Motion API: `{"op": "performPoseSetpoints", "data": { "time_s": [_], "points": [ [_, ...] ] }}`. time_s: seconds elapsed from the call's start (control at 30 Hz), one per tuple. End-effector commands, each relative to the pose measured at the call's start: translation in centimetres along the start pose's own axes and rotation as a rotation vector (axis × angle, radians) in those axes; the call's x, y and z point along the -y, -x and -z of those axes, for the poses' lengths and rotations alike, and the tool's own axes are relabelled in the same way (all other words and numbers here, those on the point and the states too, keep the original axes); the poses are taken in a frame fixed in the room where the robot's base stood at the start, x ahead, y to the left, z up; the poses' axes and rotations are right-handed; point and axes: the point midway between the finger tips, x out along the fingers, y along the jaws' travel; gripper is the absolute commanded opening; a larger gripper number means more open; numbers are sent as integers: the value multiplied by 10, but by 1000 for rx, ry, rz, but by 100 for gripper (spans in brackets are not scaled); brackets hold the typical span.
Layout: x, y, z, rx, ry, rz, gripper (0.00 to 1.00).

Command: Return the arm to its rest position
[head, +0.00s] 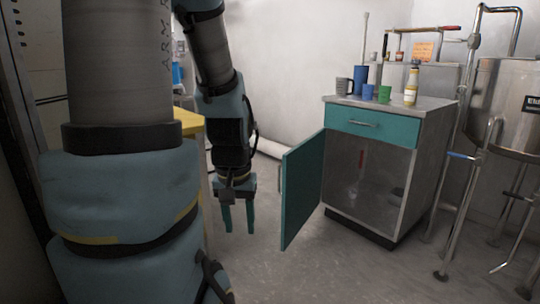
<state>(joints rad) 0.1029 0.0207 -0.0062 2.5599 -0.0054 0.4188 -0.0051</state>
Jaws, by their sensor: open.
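My gripper (239,226) hangs pointing down in the head view, left of the open cabinet door. Its two teal fingers are apart, with nothing between them. It hangs in free space above the grey floor, and the gap to the door cannot be judged exactly. My arm comes down from the top of the picture, right of my large blue and grey body parts.
The teal cabinet door (302,190) stands swung open on the cabinet (368,178). The drawer (372,125) is shut. Cups and a bottle (411,87) stand on top. A steel tank (507,100) with pipes stands right. Floor (330,268) is clear in front.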

Motion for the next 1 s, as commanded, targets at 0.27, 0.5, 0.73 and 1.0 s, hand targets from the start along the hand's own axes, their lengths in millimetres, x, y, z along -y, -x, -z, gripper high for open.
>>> {"op": "performPoseSetpoints", "data": {
  "time_s": [0.27,0.5,0.73,1.0],
  "points": [
    [0,66,8,5,0,0,47],
    [0,135,18,4,0,0,47],
    [-1,205,28,4,0,0,47],
    [-1,269,38,3,0,0,47]
  ]
}}
